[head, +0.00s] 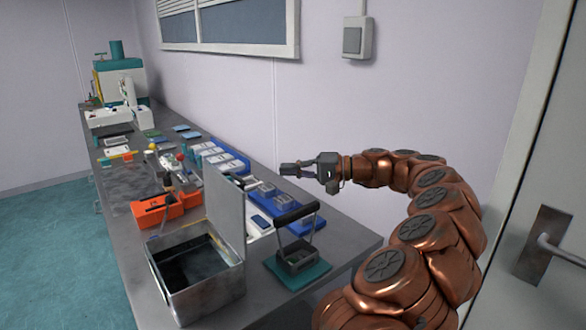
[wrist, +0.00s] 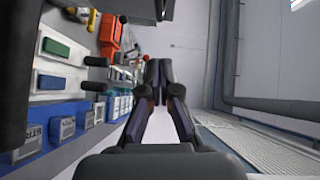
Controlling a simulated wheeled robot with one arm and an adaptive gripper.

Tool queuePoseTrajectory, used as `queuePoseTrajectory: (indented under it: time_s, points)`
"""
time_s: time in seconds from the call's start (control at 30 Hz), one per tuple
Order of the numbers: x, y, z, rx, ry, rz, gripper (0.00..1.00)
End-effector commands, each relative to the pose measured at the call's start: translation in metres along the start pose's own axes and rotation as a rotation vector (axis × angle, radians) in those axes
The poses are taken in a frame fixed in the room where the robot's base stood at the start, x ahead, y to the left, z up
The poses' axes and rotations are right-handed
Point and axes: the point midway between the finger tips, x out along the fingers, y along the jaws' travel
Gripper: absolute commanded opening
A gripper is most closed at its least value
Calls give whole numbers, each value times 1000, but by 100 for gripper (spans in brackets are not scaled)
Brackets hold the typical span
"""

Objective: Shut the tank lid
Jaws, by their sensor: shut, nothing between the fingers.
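The metal tank (head: 200,290) stands at the near left edge of the bench, with dark contents inside. Its lid (head: 226,210) is open and stands upright along the tank's right side. My gripper (head: 284,169) is shut and empty. In the head view it is to the right of the lid and higher in the picture, pointing left. In the wrist view the closed fingers (wrist: 157,75) meet at the centre with nothing between them. I cannot clearly make out the tank in the wrist view.
Blue trays (head: 232,162) with small blocks line the bench's wall side. A door handle (head: 552,247) is at far right.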

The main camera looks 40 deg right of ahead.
Motion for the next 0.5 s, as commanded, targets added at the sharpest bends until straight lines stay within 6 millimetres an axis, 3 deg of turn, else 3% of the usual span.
queuePoseTrajectory:
  time_s: [0.33,0.5]
  points:
    - [65,-2,3,3,-10,2,0]
    - [74,-2,14,0,-6,0,0]
